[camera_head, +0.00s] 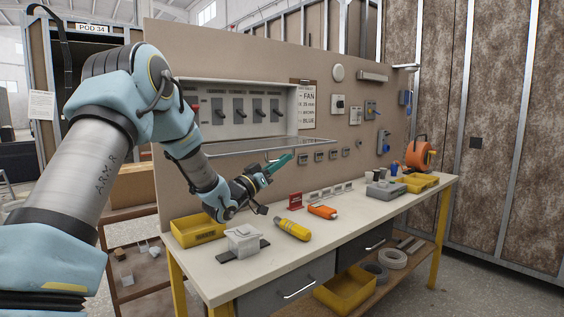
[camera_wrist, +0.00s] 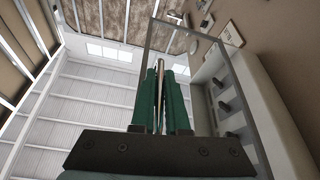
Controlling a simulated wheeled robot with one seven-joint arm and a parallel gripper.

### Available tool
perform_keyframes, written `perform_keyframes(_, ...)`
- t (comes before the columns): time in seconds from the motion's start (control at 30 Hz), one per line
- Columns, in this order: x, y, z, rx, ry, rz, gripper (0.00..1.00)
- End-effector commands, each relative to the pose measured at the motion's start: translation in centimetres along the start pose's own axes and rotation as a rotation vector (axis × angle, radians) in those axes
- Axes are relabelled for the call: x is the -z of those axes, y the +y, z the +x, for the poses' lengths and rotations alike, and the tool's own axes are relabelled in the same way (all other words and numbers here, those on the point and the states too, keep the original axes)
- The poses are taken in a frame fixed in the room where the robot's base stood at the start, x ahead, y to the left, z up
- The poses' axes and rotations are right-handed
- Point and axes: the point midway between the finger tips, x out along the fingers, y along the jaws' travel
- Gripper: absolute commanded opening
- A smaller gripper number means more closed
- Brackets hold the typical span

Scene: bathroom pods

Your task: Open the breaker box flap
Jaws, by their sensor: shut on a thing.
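The breaker box (camera_head: 294,108) is a grey wall box with a row of several dark switches. Its flap (camera_head: 225,150), a clear pane in a thin grey frame, stands out from the lower part of the box, nearly level, and the switches show uncovered above it. In the wrist view the flap (camera_wrist: 153,32) rises behind the fingers, with the box at right. My gripper (camera_head: 288,158) is at the flap's outer side, its green fingers pointing up and right. In the wrist view my gripper (camera_wrist: 161,92) is shut on a thin metal bar, apparently the flap's handle; its ends are partly hidden.
The workbench (camera_head: 350,217) below holds a yellow bin (camera_head: 199,231), a grey device (camera_head: 243,240), a yellow tool (camera_head: 292,229) and an orange tool (camera_head: 322,212). Small switches and sockets are mounted on the panel (camera_head: 360,75) at right.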

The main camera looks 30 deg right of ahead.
Motion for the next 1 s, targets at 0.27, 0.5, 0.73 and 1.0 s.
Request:
perform_keyframes(0.27,0.0,0.0,0.0,0.0,0.0,0.0,0.0)
perform_keyframes(0.5,0.0,0.0,0.0,0.0,0.0,0.0,0.0)
perform_keyframes(0.73,0.0,0.0,0.0,0.0,0.0,0.0,0.0)
perform_keyframes(1.0,1.7,0.7,0.6,0.031,0.002,-0.073,0.0)
